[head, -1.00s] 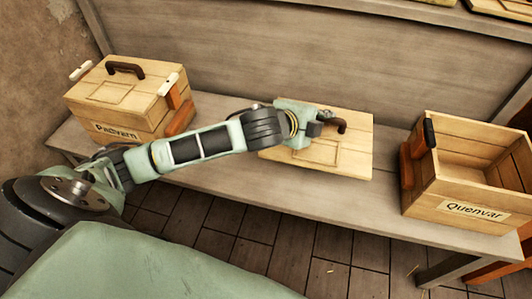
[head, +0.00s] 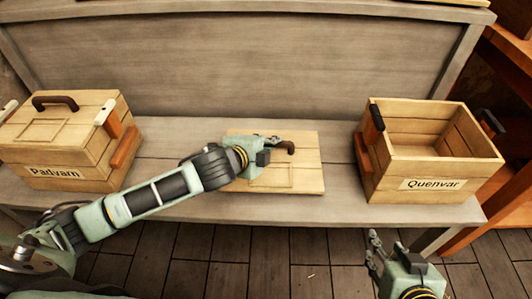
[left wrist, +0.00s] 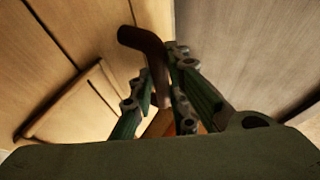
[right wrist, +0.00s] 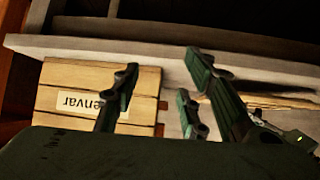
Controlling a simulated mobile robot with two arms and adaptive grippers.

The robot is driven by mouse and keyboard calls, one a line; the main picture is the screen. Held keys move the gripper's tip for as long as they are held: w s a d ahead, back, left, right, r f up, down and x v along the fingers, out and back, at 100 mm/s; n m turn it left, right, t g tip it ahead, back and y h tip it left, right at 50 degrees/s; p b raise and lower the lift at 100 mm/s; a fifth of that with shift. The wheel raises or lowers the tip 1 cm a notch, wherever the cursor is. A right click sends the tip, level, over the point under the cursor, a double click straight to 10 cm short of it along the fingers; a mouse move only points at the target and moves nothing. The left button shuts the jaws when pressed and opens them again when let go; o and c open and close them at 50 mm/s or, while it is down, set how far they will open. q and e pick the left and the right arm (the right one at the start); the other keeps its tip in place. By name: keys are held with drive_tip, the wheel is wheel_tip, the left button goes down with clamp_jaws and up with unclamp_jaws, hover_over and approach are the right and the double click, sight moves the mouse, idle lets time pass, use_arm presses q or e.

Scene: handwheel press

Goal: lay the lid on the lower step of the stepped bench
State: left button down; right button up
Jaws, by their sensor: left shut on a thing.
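The lid (head: 305,174) is a flat, pale wooden panel with a dark brown handle (head: 285,148). It is level over the lower step of the stepped bench (head: 340,205), between two boxes; I cannot tell if it touches the step. My left gripper (head: 272,150) is shut on the lid's handle. In the left wrist view the handle (left wrist: 145,42) passes between the fingers, with the lid panel (left wrist: 60,50) beside it. My right gripper (head: 375,248) is open and empty in front of the bench, below the Quenvar box; its spread fingers show in the right wrist view (right wrist: 155,100).
A closed box marked Padvarn (head: 70,150) stands on the step at left, with its own handled lid. An open, empty-looking box marked Quenvar (head: 430,165) stands at right. The bench's tall back panel (head: 240,65) rises behind. Orange-brown shelving (head: 510,120) stands far right.

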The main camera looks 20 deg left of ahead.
use_arm(q)
wheel_tip(320, 180, down, 3)
drive_tip(key=shift+r+b, duration=0.1)
drive_tip(key=shift+b, duration=0.4)
use_arm(e)
drive_tip(key=w+a+r+t+y, duration=0.1)
drive_tip(key=w+r+t, duration=0.2)
drive_tip(key=r, duration=0.2)
drive_tip(key=shift+w+a, duration=0.4)
use_arm(q)
drive_tip(key=c, duration=1.7)
unclamp_jaws()
